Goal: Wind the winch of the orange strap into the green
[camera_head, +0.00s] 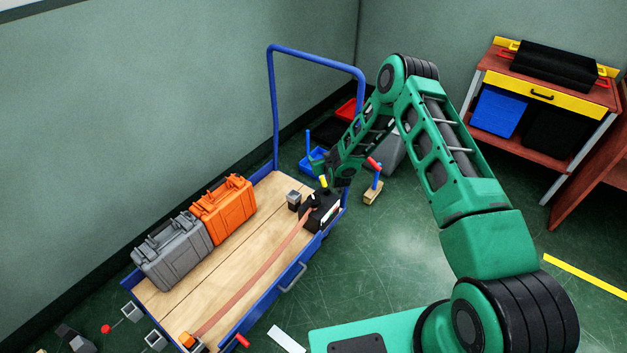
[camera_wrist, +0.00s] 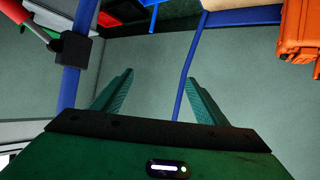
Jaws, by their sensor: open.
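An orange strap (camera_head: 255,275) runs lengthwise along the wooden deck of a blue trolley. Its far end meets a black winch box (camera_head: 320,212) at the deck's far right corner. A yellow part (camera_head: 323,181) shows just above the box. A pale patch shows on the box's side, but its marks are too small to read, and I cannot make out a green zone. My gripper (camera_head: 322,163) is close above the winch, partly hidden by its own wrist. In the wrist view its two fingers (camera_wrist: 160,77) are spread apart with nothing between them.
A grey case (camera_head: 172,250) and an orange case (camera_head: 224,208) stand on the deck's left side. The trolley's tall blue handle (camera_head: 272,105) rises behind. A blue post on a wooden block (camera_head: 373,194) stands right of the trolley. Green floor (camera_head: 400,290) to the right is mostly free.

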